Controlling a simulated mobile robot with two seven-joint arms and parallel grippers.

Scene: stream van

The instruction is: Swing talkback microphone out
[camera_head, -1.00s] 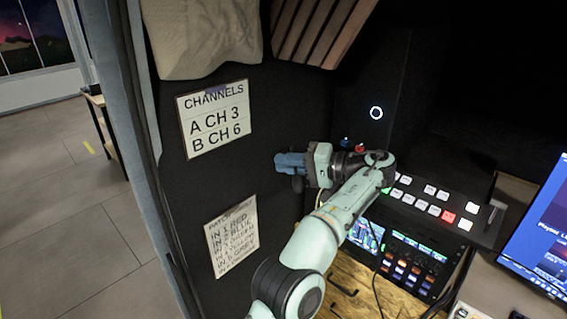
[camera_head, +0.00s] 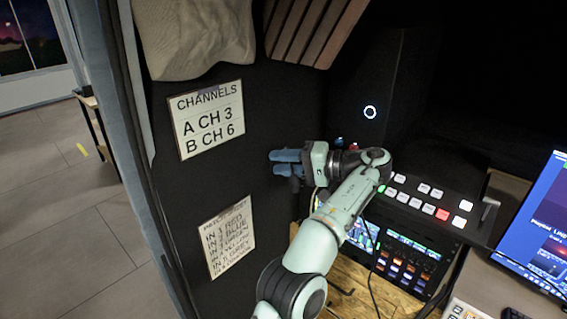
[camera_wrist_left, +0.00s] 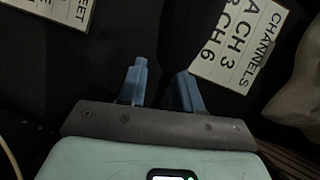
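My left gripper (camera_head: 275,162) has blue fingers pointing left at the black wall panel, just right of and below the channels sign. In the left wrist view its two fingers (camera_wrist_left: 162,78) stand apart. A dark, blurred shape runs between and above them; I cannot tell whether it is part of the microphone or just the dark wall. I cannot pick out the talkback microphone clearly in either view. My right gripper is not in view.
The channels sign (camera_head: 209,120) and a patch list (camera_head: 226,236) hang on the black wall. Cloth (camera_head: 195,38) and slats (camera_head: 315,30) are above. A button panel (camera_head: 430,199), a small screen unit (camera_head: 408,268) and a monitor (camera_head: 540,225) stand right. Open floor lies left.

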